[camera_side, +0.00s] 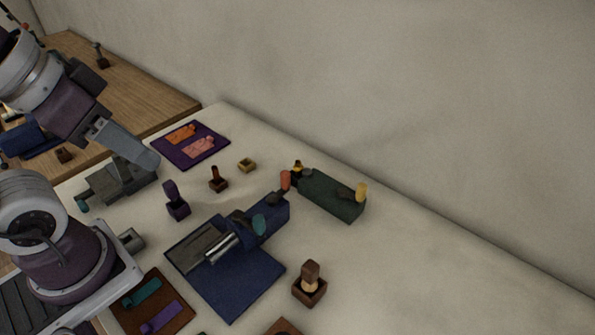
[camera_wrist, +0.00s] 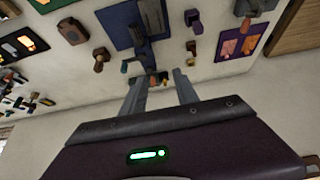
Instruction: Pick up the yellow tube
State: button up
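The yellow tube (camera_side: 361,192) stands upright at the right end of a dark green block (camera_side: 333,197) in the side view. In the wrist view a small yellowish piece (camera_wrist: 124,67) shows near the left finger's tip; it appears to be the same tube. My gripper (camera_side: 150,162) is in the air at the left of the side view, well apart from the tube. In the wrist view my gripper (camera_wrist: 159,75) has its two fingers spread, with nothing held between them. The tube's lower end is hidden in the block.
A blue fixture (camera_side: 240,290) lies in front. A purple mat (camera_side: 188,158) and several small wooden holders are around. A wall (camera_side: 430,110) rises behind; the right tabletop is clear.

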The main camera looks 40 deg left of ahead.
jog(key=shift+o, duration=0.2)
dwell(0.3)
jog(key=n+g, duration=0.6)
jog(key=n, duration=1.5)
send_over(298, 162)
notch_tip(298, 162, down, 15)
jog(key=shift+n, duration=0.3)
notch_tip(298, 162, down, 8)
jog(key=shift+r, duration=0.25)
grip_shut()
